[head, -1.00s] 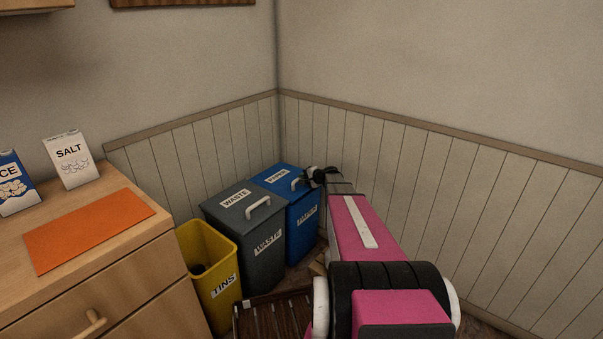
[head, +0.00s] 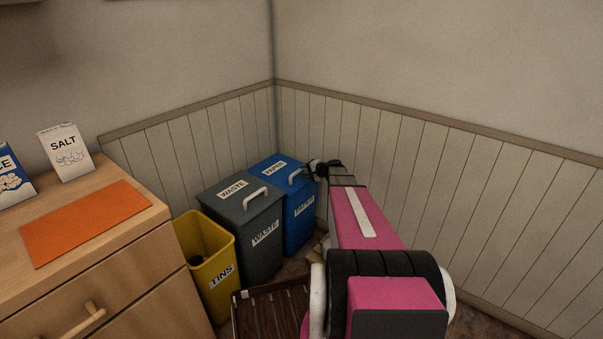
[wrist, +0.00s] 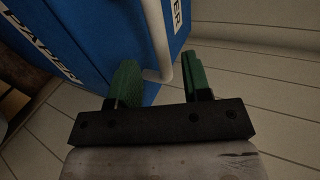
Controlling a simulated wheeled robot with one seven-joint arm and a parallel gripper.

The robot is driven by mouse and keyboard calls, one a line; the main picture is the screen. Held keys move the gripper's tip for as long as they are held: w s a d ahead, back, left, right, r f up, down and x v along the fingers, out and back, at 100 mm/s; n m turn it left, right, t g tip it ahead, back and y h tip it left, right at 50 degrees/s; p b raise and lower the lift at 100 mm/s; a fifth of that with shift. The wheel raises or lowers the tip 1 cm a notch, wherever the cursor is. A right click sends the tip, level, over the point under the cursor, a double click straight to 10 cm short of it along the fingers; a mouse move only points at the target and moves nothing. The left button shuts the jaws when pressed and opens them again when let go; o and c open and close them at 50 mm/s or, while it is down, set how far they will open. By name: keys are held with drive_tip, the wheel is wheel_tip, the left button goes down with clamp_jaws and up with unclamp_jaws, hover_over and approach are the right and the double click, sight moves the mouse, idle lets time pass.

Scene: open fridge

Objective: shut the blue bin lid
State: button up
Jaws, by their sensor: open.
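The blue bin (head: 300,222), marked PAPER, stands in the corner at the right end of the row. Its blue lid (head: 278,165) lies flat over the top and looks closed; any small gap is too small to tell. The lid's pale handle (head: 295,177) is beside my gripper (head: 317,169). In the wrist view my gripper (wrist: 161,68) is open, its green fingers on either side of the handle (wrist: 158,35). The handle's end lies between them, nearer the left finger; contact cannot be told. The bin's blue side (wrist: 60,50) fills the upper left.
A grey WASTE bin (head: 239,206) with its lid down stands left of the blue bin. An open yellow TINS bin (head: 205,265) stands left of that. A wooden counter (head: 150,205) is at the left. Panelled walls (head: 400,160) close in behind and right.

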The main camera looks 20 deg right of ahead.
drive_tip(key=v, duration=0.7)
drive_tip(key=shift+s+r, duration=0.1)
drive_tip(key=s+a+f+n+g+h, duration=0.25)
drive_tip(key=s+a+n+g, duration=0.6)
drive_tip(key=s+a, duration=1.1)
drive_tip(key=s+r+n+g+h, duration=0.2)
drive_tip(key=s+h, duration=0.3)
drive_tip(key=s, duration=0.4)
drive_tip(key=shift+s+a+r, duration=0.2)
drive_tip(key=shift+s+a, duration=0.2)
drive_tip(key=shift+a, duration=0.05)
drive_tip(key=shift+n, duration=0.25)
